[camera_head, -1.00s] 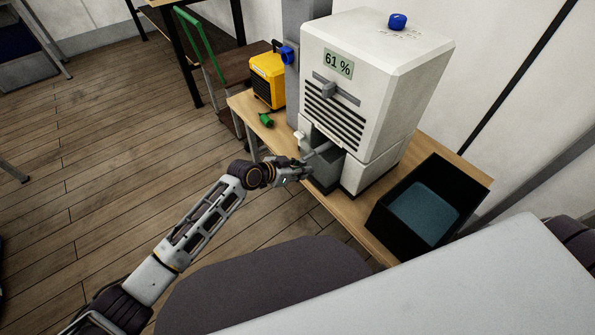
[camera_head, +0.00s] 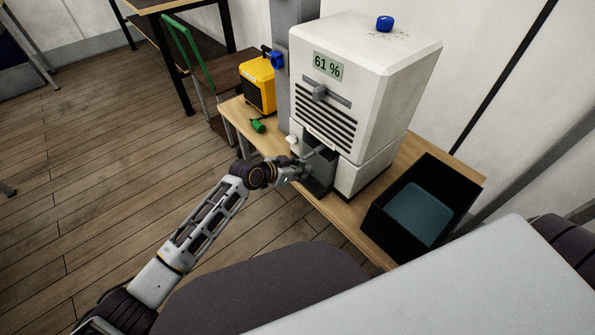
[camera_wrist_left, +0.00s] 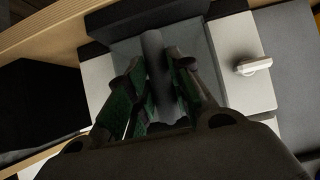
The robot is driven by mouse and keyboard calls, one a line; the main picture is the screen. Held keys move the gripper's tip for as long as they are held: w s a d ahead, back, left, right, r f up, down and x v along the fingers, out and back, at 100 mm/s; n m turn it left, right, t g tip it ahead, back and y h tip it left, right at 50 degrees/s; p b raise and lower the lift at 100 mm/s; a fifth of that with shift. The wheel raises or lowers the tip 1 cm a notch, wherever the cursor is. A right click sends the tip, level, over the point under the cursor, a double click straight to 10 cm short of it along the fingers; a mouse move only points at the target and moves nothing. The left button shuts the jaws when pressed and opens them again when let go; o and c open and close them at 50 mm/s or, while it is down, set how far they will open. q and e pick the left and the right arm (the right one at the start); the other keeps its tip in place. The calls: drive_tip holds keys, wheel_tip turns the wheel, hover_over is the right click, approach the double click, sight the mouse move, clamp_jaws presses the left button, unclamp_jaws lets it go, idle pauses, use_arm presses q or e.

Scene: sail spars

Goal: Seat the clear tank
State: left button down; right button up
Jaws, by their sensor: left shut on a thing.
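The grey see-through tank (camera_head: 321,184) is at the low front opening of the white machine (camera_head: 365,85). My left gripper (camera_head: 305,168) is at the tank's front, shut on its grey bar-like handle. In the left wrist view, the green-padded fingers (camera_wrist_left: 155,90) close around the grey handle (camera_wrist_left: 154,50), with the grey tank top (camera_wrist_left: 113,24) beyond. The tank looks partly inside the opening; its depth there is hard to tell, as the gripper hides part of it. My right gripper is out of view.
A black bin (camera_head: 458,180) with a blue-green surface inside stands right of the machine on the wooden bench (camera_head: 345,217). A yellow unit (camera_head: 257,84) and a small green object (camera_head: 258,126) are at left. A white knob (camera_wrist_left: 254,66) sits beside the opening.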

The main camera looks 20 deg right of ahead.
use_arm(q)
drive_tip(key=shift+w+d+b, duration=0.25)
drive_tip(key=shift+d+b, duration=0.05)
drive_tip(key=shift+d, duration=0.35)
drive_tip(key=shift+w+d+b, duration=0.2)
drive_tip(key=shift+d+b, duration=0.05)
drive_tip(key=shift+d, duration=0.4)
drive_tip(key=c, duration=1.2)
unclamp_jaws()
drive_tip(key=shift+a, duration=0.15)
drive_tip(key=shift+v, duration=5.95)
drive_tip(key=shift+s, duration=0.1)
